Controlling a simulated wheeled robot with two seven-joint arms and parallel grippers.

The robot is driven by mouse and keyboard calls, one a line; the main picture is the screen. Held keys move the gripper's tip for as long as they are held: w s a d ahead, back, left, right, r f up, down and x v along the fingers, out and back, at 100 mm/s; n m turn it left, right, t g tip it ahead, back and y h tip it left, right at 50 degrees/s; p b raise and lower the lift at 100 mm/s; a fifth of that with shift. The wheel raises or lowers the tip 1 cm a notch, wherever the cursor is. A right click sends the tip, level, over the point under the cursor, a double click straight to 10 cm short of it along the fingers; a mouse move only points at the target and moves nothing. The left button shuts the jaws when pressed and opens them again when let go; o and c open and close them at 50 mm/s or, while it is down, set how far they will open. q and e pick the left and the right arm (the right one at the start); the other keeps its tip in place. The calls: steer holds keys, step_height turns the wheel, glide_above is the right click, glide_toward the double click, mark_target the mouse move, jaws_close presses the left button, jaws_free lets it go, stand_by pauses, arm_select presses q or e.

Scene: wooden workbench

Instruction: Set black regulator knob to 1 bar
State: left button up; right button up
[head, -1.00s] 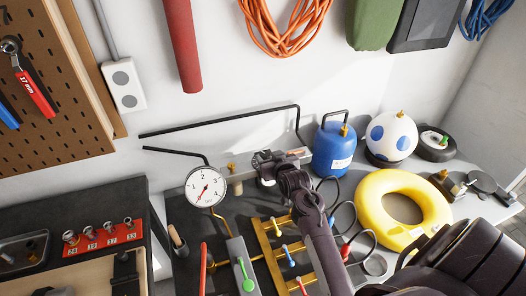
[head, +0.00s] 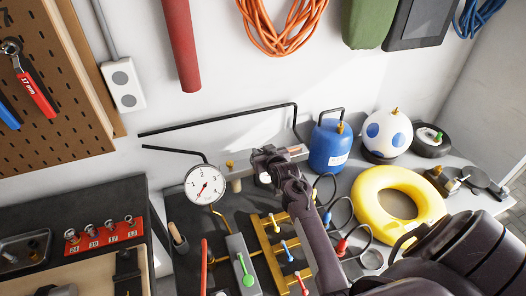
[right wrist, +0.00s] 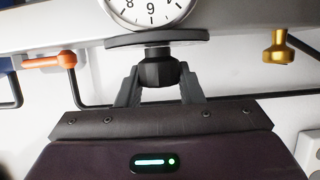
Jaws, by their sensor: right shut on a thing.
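The black regulator knob (right wrist: 160,70) sits between the two fingers of my right gripper (right wrist: 160,92) in the right wrist view, under a dark flange. The fingers touch its sides. In the head view my right gripper (head: 264,166) is at the grey bar behind the bench, and it hides the knob there. A round white pressure gauge (head: 206,186) with a red needle stands left of it. The needle's exact reading is too small to tell. Part of a white numbered dial (right wrist: 150,10) shows above the knob in the right wrist view. My left gripper is out of view.
An orange-handled valve (right wrist: 50,60) and a brass fitting (right wrist: 279,48) flank the knob. A blue gas bottle (head: 330,147) and a yellow ring (head: 373,206) stand right of my arm. A brass manifold (head: 266,247) and green-handled valve (head: 246,270) lie in front.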

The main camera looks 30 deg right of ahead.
stand_by(0.3)
steer(key=shift+d+n+y, duration=0.1)
steer(key=shift+n+y, duration=0.3)
steer(key=shift+y, duration=0.1)
steer(key=shift+d+f+n+y+b, duration=0.1)
steer(key=shift+n+y+b, duration=0.35)
steer(key=shift+n+y, duration=0.65)
steer(key=n+y+b, duration=0.1)
steer(key=n+y, duration=0.1)
steer(key=y, duration=0.1)
steer(key=shift+f+n+b, duration=0.15)
steer(key=shift+n+b, duration=0.15)
steer(key=shift+b, duration=0.1)
steer(key=n+g+y+b, duration=0.1)
steer(key=n+y+b, duration=0.1)
steer(key=b, duration=0.2)
steer(key=n+g+y+b, duration=0.1)
steer(key=n+y+b, duration=0.2)
steer(key=b, duration=0.1)
steer(key=shift+g+y+b, duration=0.3)
steer(key=shift+g+b, duration=0.05)
steer(key=shift+g, duration=0.05)
steer(key=shift+r+n+g+y+b, duration=0.2)
steer(key=shift+n+g+y+b, duration=0.3)
steer(key=shift+b, duration=0.55)
